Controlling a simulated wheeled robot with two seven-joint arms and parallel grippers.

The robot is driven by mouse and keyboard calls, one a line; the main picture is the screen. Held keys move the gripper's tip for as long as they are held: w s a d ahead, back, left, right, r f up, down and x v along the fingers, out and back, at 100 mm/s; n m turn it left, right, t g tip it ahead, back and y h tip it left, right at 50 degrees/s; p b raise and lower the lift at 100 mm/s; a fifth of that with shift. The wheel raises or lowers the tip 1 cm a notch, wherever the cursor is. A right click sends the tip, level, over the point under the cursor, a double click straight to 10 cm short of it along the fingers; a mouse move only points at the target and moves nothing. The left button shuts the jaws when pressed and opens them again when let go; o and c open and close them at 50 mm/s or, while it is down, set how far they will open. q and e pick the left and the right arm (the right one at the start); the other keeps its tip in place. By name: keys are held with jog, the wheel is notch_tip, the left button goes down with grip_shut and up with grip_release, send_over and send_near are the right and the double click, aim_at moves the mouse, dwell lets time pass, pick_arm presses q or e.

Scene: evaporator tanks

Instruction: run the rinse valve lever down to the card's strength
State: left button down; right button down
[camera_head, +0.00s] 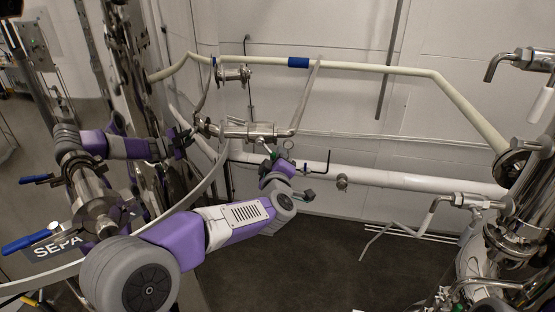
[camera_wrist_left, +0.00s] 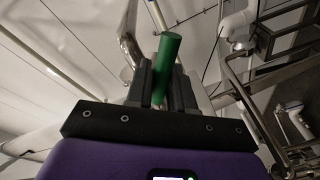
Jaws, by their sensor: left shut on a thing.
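The green lever handle (camera_wrist_left: 168,58) stands between the black fingers of my left gripper (camera_wrist_left: 163,85) in the left wrist view. The fingers are shut on it, and its end sticks out past them, tilted. In the head view my left arm reaches from the lower left to the pipework, and my left gripper (camera_head: 292,170) is small and partly hidden by its own wrist. The valve body under the handle is hidden, and I see no strength card that I can read. A second purple and black arm shape ends in dark fingers (camera_head: 181,142) at the left; their state is unclear.
A steel tank (camera_head: 130,75) stands close at the left, with blue-handled valves (camera_head: 30,243) in front. A pale pipe (camera_head: 385,69) and a white pipe (camera_head: 410,182) run along the wall. Steel fittings (camera_head: 515,215) crowd the right. The dark floor (camera_head: 320,265) between is mostly clear.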

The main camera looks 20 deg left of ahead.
pick_arm(q)
jog(key=c, duration=1.1)
grip_release()
jog(key=shift+c, duration=0.2)
jog(key=v, duration=0.7)
jog(key=shift+s+b, duration=0.25)
jog(key=shift+b, duration=0.05)
jog(key=shift+d+r, duration=0.1)
